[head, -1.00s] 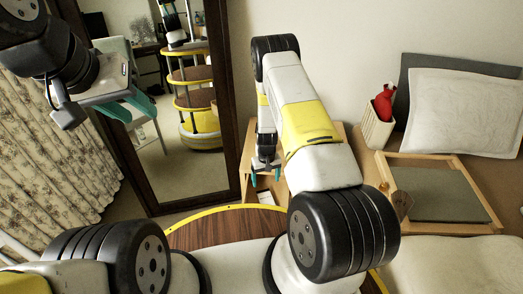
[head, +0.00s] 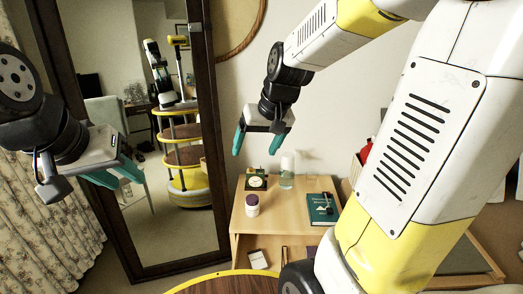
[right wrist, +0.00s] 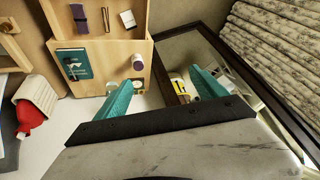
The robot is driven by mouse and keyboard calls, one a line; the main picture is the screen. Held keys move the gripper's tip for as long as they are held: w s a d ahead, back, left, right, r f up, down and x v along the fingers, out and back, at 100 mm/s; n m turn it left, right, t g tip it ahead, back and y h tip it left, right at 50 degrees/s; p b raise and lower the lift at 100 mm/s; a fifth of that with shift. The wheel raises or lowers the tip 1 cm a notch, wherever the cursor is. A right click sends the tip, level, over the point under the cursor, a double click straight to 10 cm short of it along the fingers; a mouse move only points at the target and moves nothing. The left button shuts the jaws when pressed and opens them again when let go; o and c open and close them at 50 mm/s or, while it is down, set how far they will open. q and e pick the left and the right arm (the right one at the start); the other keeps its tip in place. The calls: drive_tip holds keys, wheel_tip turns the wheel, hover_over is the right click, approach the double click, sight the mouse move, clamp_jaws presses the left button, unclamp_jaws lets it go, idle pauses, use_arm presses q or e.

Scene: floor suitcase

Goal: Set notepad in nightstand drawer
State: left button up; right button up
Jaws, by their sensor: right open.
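The notepad, a small white pad with a dark edge, appears to be the one lying in the open nightstand drawer (head: 272,244); the pad (head: 258,260) shows low in the head view. In the right wrist view the pad (right wrist: 127,19) lies at the right side of the drawer. My right gripper (head: 259,148) is open and empty, above the back of the nightstand (head: 275,212) and well clear of the drawer. Its spread teal fingers (right wrist: 163,78) show in the right wrist view. My left gripper (head: 118,176) is open and empty, in front of the mirror. My base hides part of the drawer in the head view.
The nightstand top holds a green book (head: 322,209), a purple-capped bottle (head: 252,205), a small clock (head: 257,181) and a clear glass (head: 287,172). A purple item (right wrist: 79,16) and a dark slim item (right wrist: 105,18) share the drawer. A tall mirror (head: 185,225) stands left.

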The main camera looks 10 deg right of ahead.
drive_tip(key=s+r+t, duration=0.1)
drive_tip(key=s+r, duration=0.1)
drive_tip(key=s, duration=0.5)
drive_tip(key=s+r, duration=0.3)
drive_tip(key=s, duration=0.4)
drive_tip(key=shift+d+r+t, duration=0.2)
drive_tip(key=shift+r+t, duration=0.05)
drive_tip(key=shift+t, duration=0.15)
